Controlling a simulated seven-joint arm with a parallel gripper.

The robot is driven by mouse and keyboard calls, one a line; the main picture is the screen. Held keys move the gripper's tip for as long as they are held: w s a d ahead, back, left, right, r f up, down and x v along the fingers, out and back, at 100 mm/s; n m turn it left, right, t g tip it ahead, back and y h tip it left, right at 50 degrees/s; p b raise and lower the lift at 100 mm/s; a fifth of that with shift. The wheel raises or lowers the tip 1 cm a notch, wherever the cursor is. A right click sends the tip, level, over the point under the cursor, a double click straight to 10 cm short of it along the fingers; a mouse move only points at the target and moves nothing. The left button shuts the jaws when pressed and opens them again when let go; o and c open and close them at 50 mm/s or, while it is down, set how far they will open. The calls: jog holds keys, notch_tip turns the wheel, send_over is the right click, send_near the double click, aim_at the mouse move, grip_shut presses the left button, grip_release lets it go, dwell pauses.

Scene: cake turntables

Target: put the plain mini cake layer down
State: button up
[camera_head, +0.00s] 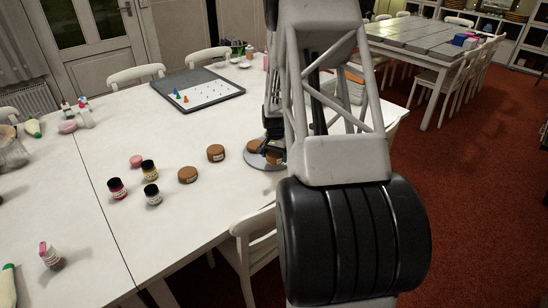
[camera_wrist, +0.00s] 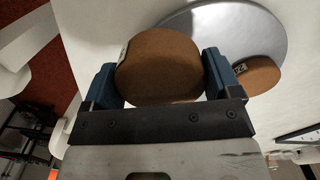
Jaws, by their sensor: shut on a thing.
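My gripper (camera_wrist: 160,85) is shut on a brown round mini cake layer (camera_wrist: 158,65), which sits between its two blue fingers in the wrist view. A pale label shows at the cake's left edge. Behind it is the grey round turntable (camera_wrist: 225,35), with another brown, labelled cake (camera_wrist: 260,76) at its right side. In the head view my gripper (camera_head: 270,147) is at the turntable (camera_head: 252,163), partly hidden by my arm. One brown cake (camera_head: 254,146) shows there beside the gripper. I cannot tell whether the held cake touches the disc.
Two brown cakes (camera_head: 215,153) (camera_head: 188,174) stand left of the turntable on the white table. Several jars (camera_head: 117,188) and a pink round piece (camera_head: 136,161) are farther left. A game board (camera_head: 197,91) lies behind. A chair (camera_head: 252,250) stands at the front edge.

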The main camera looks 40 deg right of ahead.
aim_at(274, 156)
jog(key=shift+w+d+f, duration=0.1)
jog(key=shift+w+d, duration=0.45)
jog(key=shift+w, duration=0.25)
jog(key=shift+w+d+f, duration=0.1)
jog(key=shift+w+d, duration=0.4)
jog(key=shift+w, duration=0.25)
jog(key=shift+f, duration=1.7)
jog(key=shift+f, duration=0.1)
jog(key=o, duration=0.8)
jog(key=shift+c, duration=0.2)
notch_tip(274, 156, up, 12)
jog(key=shift+r, duration=0.1)
